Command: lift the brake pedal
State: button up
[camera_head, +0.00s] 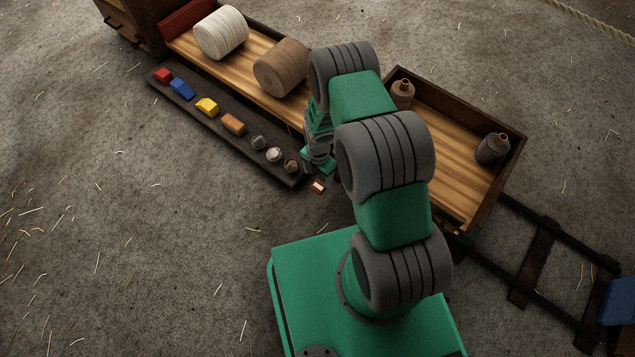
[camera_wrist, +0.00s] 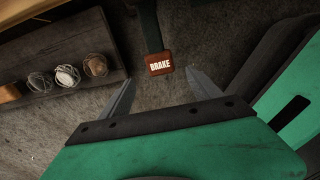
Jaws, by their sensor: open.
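The brake pedal (camera_wrist: 159,64) is a small red-brown pad with the white word BRAKE, on the end of a dark green-black lever (camera_wrist: 148,25). In the head view the pedal (camera_head: 317,186) shows just below my arm, close to the floor beside the cart. My gripper (camera_wrist: 159,78) is open, with its two grey fingers spread. In the wrist view the pedal lies between and slightly beyond the fingertips, and I see no contact. In the head view my gripper (camera_head: 318,168) is partly hidden by my arm.
A dark side board (camera_head: 205,125) left of the pedal carries coloured blocks and several small balls of twine. The wooden cart (camera_head: 450,150) holds spools and two bottles. Rails (camera_head: 540,255) run to the lower right. Open floor (camera_head: 120,240) lies to the left.

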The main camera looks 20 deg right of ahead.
aim_at(318, 187)
notch_tip(318, 187, down, 8)
jog(key=b, duration=0.3)
jog(key=shift+s, duration=0.15)
grip_shut()
dwell(0.6)
